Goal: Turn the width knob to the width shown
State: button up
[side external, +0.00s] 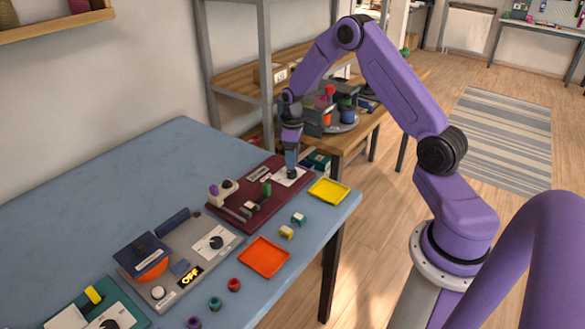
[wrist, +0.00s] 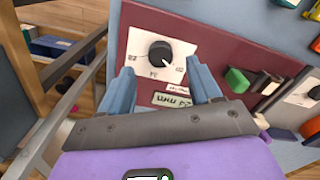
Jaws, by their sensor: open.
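The width knob (wrist: 159,52) is a round black knob on a white dial plate (wrist: 140,42) at one end of a maroon panel (wrist: 205,35). Its white pointer line is toward the lower right in the wrist view, and the small dial numbers are upside down there. A small display (wrist: 172,100) with upside-down "mm" text sits below the dial; its digits are hard to read. My gripper (wrist: 160,78) is open, its two blue fingers apart below either side of the knob in that view. In the side view my gripper (side external: 291,168) is just above the dial, largely covering the knob.
The maroon panel also carries a green block (side external: 266,189) and other fittings. A yellow tray (side external: 329,191) lies close by at the table edge. A grey panel (side external: 210,238) and an orange tray (side external: 264,257) are further left. A metal shelf post (side external: 265,90) stands behind.

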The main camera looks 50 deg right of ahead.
aim_at(292, 174)
jog(key=shift+f, duration=2.45)
jog(key=c, duration=1)
